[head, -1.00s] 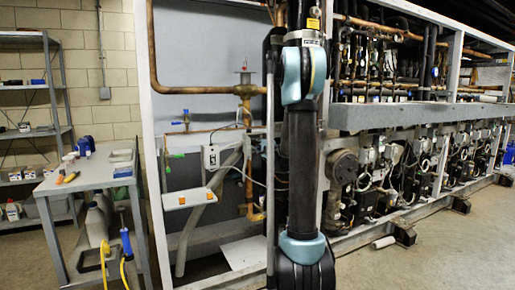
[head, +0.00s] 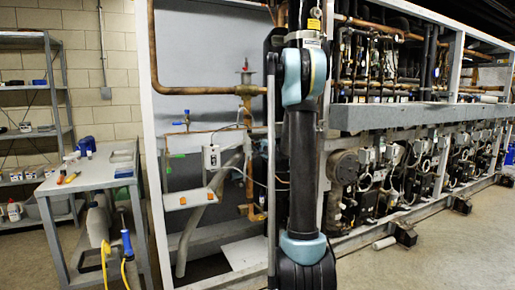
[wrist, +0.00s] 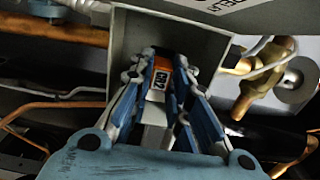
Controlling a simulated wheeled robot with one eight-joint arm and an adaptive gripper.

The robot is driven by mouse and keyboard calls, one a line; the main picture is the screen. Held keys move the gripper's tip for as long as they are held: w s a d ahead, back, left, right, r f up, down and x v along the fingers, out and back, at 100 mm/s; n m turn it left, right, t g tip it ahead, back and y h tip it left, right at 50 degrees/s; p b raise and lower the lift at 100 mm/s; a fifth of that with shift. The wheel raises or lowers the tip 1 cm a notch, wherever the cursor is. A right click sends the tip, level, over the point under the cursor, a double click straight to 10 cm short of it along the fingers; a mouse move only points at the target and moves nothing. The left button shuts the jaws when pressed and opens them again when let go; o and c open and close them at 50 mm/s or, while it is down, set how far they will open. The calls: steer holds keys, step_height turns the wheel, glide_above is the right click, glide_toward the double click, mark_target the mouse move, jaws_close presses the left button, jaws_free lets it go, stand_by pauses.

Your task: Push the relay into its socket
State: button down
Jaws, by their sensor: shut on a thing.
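In the wrist view my gripper (wrist: 162,62) is shut on the relay (wrist: 160,68), a small block with an orange top part and a pale label with dark print. The blue fingers press on it from both sides. The relay is in front of a plain grey box face (wrist: 122,35); I cannot tell whether it touches anything there. The socket cannot be made out, as the fingers and relay cover that area. In the head view my arm hides the gripper and relay.
In the wrist view a brass fitting (wrist: 265,80) with a pale cable is right of the box, and a copper pipe (wrist: 50,30) runs at left. In the head view the compressor rack (head: 425,116) fills the right; a grey side table (head: 85,178) stands left.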

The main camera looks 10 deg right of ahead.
steer(key=shift+w+a, duration=0.15)
steer(key=shift+w, duration=0.25)
stand_by(0.6)
steer(key=c, duration=1.4)
jaws_free()
steer(key=shift+c, duration=0.2)
steer(key=o, duration=0.4)
steer(key=v, duration=0.8)
steer(key=shift+a, duration=0.1)
